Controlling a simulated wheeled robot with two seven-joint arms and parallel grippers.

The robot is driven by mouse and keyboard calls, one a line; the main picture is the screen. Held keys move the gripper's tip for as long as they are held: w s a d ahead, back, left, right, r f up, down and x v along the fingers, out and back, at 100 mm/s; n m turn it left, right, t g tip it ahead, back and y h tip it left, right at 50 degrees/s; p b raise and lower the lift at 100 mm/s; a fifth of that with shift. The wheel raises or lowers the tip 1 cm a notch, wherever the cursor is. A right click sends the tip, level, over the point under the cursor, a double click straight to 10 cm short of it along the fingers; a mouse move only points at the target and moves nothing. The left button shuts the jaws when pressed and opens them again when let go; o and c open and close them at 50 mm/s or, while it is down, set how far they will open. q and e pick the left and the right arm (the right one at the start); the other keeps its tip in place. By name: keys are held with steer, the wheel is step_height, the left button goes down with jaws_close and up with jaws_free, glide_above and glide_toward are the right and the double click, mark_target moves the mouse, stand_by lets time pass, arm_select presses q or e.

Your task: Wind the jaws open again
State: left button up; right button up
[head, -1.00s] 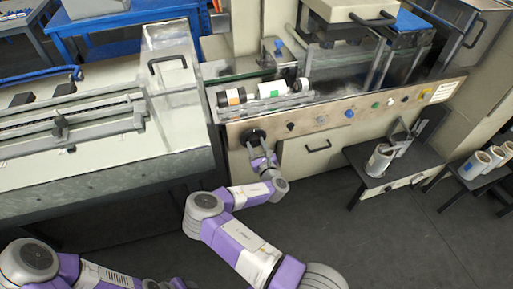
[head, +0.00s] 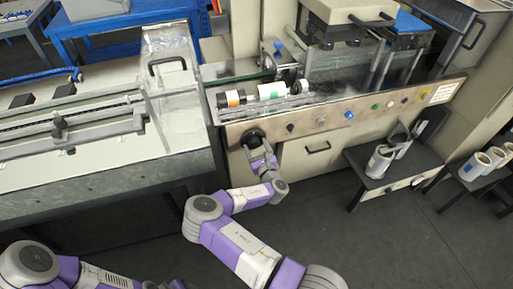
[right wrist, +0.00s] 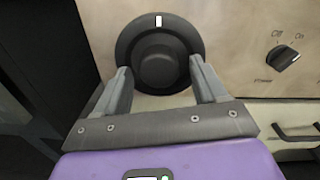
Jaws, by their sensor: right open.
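A round black knob (head: 255,137) sits on the front panel of the wrapper at its left end. In the right wrist view the knob (right wrist: 158,58) has a white mark at the top of its rim. My right gripper (head: 259,151) is at the knob. In the right wrist view the gripper (right wrist: 160,72) is open, one finger on each side of the knob's raised hub, with gaps visible beside the hub. I cannot tell which part of the machine is the jaws. My left gripper is out of view.
An off/on switch (right wrist: 284,60) is right of the knob. Above the panel lie an orange-labelled roll (head: 232,98) and a green-labelled roll (head: 271,91). A drawer handle (head: 318,147) is below the panel. A dark stand (head: 365,166) stands to the right. The floor in front is clear.

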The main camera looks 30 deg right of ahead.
steer(key=p+v, duration=0.1)
steer(key=v, duration=0.6)
steer(key=shift+s+p, duration=0.3)
steer(key=shift+p, duration=0.1)
